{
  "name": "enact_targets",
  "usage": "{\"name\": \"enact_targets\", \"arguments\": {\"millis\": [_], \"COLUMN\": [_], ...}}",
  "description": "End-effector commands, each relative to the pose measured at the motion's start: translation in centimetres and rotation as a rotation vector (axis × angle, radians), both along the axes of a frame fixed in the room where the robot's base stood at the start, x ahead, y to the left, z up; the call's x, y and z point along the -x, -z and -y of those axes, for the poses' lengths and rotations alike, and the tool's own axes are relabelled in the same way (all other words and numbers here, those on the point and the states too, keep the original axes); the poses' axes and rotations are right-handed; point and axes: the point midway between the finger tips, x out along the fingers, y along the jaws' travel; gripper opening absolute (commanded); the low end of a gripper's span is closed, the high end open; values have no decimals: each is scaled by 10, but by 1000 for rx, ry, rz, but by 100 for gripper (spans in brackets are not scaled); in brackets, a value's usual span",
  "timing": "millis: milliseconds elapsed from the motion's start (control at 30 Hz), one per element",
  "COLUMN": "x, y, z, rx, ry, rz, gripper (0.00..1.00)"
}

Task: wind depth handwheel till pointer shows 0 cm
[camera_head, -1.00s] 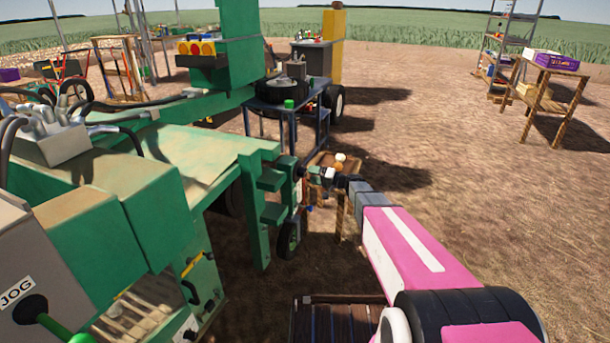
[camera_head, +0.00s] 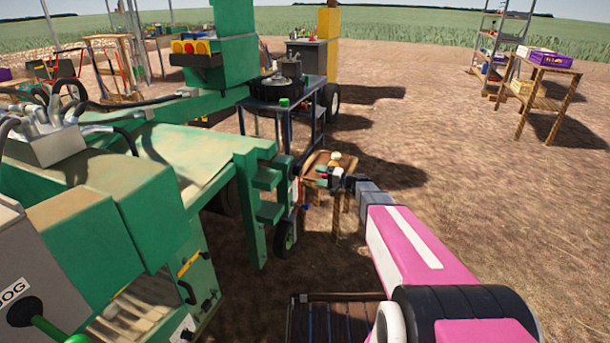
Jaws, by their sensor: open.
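The green machine (camera_head: 205,165) fills the left side, with a stepped green bracket (camera_head: 268,195) at its near right corner. A small ground wheel (camera_head: 285,237) hangs below the bracket. A narrow pale strip (camera_head: 295,192) stands beside the bracket; any scale marks or pointer on it are too small to read. I cannot clearly make out the depth handwheel. My gripper (camera_head: 322,174) is open, at the end of my pink arm, just right of the bracket. A gap shows between them. It overlaps a small wooden table in the picture; contact cannot be told.
The small wooden table (camera_head: 317,160) holds a rounded pale item (camera_head: 335,157). A blue-framed cart (camera_head: 290,108) stands behind it. A slatted wooden item (camera_head: 335,325) lies at the bottom. A wooden stand (camera_head: 545,75) with crates is far right. Open dirt lies between.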

Motion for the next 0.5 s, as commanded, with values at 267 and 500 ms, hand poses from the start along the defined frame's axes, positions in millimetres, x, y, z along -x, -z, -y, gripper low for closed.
{"name": "enact_targets", "arguments": {"millis": [267, 500], "x": [0, -1], "y": [2, 3], "z": [1, 1], "rx": [-192, -362], "ry": [1, 1], "rz": [-530, -995], "gripper": [75, 75]}}
